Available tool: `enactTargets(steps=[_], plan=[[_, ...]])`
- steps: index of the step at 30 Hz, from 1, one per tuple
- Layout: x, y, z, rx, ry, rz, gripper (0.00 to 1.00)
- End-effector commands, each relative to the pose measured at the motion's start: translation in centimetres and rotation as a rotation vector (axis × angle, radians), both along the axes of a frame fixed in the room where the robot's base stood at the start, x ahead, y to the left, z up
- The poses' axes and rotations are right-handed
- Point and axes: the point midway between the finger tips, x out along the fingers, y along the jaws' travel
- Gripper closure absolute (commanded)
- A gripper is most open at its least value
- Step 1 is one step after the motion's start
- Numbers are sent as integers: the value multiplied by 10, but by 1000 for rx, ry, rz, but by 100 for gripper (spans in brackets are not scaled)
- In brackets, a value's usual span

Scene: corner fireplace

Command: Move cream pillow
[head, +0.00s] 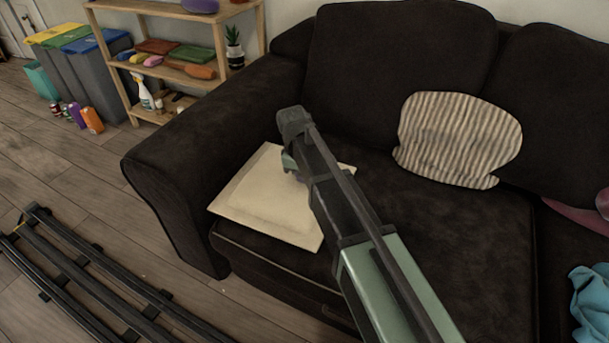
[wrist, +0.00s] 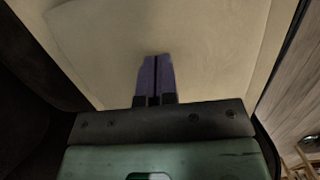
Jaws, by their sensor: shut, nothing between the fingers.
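The cream pillow (head: 265,203) lies flat on the left seat of the dark sofa, beside the left armrest, with a corner over the seat's front edge. In the head view my arm reaches over its right part and hides some of it. In the wrist view the cream pillow (wrist: 215,45) fills most of the picture. My gripper (wrist: 155,60) shows there with its purple fingers together, over the pillow with nothing between them. I cannot tell whether the fingertips touch the pillow.
A striped pillow (head: 455,140) leans on the sofa's (head: 430,235) backrest. Blue cloth (head: 590,300) lies at the right edge. A wooden shelf (head: 175,70) with several items stands behind the left armrest (head: 205,150). Black rails (head: 90,275) run along the floor at lower left.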

Motion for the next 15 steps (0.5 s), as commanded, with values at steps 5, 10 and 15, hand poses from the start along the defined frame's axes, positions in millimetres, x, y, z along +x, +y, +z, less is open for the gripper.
enactTargets(steps=[5, 10, 15], plan=[[0, 1, 17, -2, 1, -1, 100], [3, 8, 57, -2, 1, 1, 100], [7, 16, 97, 0, 0, 3, 100]])
